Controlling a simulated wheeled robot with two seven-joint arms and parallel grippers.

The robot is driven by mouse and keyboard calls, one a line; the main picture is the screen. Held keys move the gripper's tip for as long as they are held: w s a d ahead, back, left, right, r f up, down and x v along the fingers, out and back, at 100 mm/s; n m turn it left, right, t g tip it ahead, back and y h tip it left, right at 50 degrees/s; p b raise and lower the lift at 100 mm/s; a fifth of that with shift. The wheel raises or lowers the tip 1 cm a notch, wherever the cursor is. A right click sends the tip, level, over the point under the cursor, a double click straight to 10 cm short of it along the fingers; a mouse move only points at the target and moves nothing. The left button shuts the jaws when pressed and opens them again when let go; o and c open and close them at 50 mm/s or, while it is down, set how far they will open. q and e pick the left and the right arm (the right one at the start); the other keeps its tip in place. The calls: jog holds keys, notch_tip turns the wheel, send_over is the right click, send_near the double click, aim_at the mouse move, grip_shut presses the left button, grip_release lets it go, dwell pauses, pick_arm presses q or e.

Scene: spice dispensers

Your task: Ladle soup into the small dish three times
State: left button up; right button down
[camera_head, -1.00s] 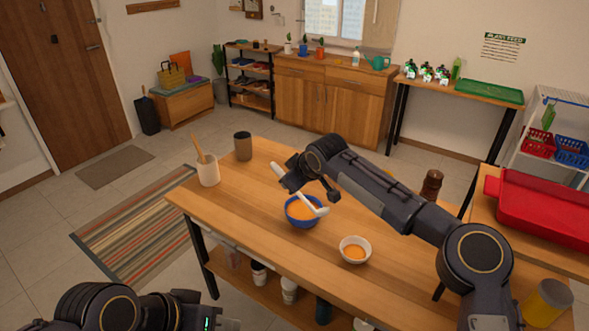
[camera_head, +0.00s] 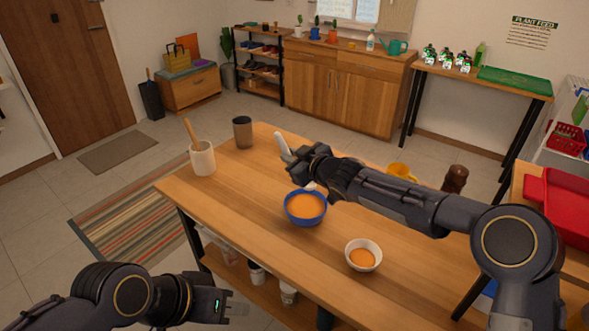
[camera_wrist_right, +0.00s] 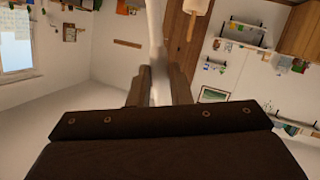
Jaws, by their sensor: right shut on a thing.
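A blue bowl (camera_head: 305,210) of orange soup stands on the wooden table. A small white dish (camera_head: 363,255) with some orange soup in it stands to its right and nearer. My right gripper (camera_head: 290,160) is above the table behind the blue bowl, shut on the white ladle (camera_head: 282,145). The ladle's handle sticks up past the fingers; a small white part shows at the bowl's back rim, the rest hidden by my arm. The right wrist view shows the ladle handle (camera_wrist_right: 157,60) between the fingers. My left gripper (camera_head: 235,309) is low at the table's near left side, its fingers close together and unclear.
A white crock (camera_head: 203,158) with a wooden utensil and a dark cup (camera_head: 243,132) stand at the table's left end. A yellow mug (camera_head: 401,171) and a brown bottle (camera_head: 454,180) are beyond my right arm. The table's front left is clear.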

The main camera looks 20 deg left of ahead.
jog(key=shift+w+f+y+b, duration=0.15)
jog(key=shift+w+f+b, duration=0.05)
jog(key=shift+f+b, duration=0.5)
jog(key=shift+w+f+y+b, duration=0.2)
jog(key=shift+f+b, duration=0.25)
jog(key=shift+f, duration=0.3)
jog(key=shift+d, duration=0.1)
